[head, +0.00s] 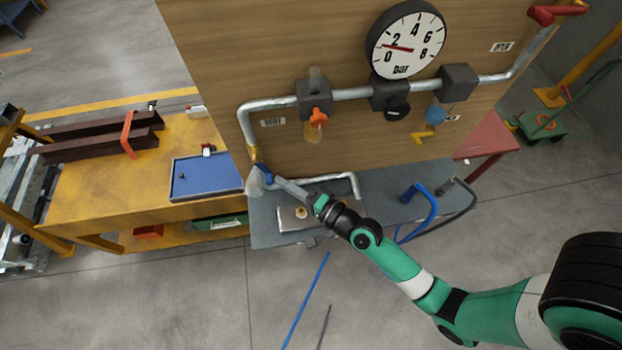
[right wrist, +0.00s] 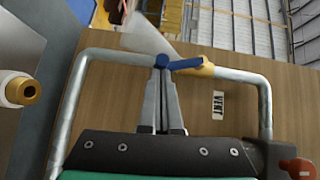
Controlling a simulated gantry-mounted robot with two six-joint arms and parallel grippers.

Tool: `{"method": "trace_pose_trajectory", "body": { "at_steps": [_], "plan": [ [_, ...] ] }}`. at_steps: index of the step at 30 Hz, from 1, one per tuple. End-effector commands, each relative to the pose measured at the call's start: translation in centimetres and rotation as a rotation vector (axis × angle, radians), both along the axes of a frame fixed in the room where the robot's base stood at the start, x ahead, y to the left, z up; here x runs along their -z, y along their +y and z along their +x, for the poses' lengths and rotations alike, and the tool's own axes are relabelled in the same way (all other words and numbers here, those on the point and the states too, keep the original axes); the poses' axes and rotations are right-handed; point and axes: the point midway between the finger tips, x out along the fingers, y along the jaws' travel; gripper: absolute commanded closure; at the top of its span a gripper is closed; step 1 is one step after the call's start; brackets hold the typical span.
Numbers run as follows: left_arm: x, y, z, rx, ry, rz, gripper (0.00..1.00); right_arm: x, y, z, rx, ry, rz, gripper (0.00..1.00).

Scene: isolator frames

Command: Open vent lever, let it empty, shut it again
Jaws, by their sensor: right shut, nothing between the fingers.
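The vent valve is yellow (head: 255,154) and sits at the low left end of the grey pipe. Its blue lever (head: 267,178) also shows in the right wrist view (right wrist: 186,64), where the yellow valve body (right wrist: 207,69) is at its right. My right gripper (head: 285,187) is shut and empty. Its fingertips (right wrist: 162,72) are at the lever's left end, seemingly touching it. A whitish plume (right wrist: 150,38) shows beyond the lever, and a pale patch (head: 255,183) is below the valve. The gauge (head: 405,40) needle points between 0 and 2. My left gripper is out of view.
The wooden panel (head: 210,50) carries the pipe, an orange knob (head: 318,117), a black knob (head: 397,107) and a blue knob (head: 434,113). A lower pipe (right wrist: 72,110) runs close beside my fingers. A yellow bench (head: 90,200) with a blue tray (head: 205,177) stands left.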

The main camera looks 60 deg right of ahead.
Motion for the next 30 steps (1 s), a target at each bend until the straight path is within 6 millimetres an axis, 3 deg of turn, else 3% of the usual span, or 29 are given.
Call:
{"method": "trace_pose_trajectory", "body": {
  "at_steps": [1, 9, 30],
  "plan": [
    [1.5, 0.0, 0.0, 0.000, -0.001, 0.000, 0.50, 0.9, 0.3, 0.2, -0.005, -0.021, 0.021, 1.00],
    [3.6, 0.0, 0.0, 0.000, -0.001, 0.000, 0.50, 1.0, 0.8, 0.7, -0.008, -0.113, 0.107, 1.00],
    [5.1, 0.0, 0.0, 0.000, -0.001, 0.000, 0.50, 1.3, 1.1, 1.0, -0.009, -0.121, 0.112, 1.00]
  ]
}}
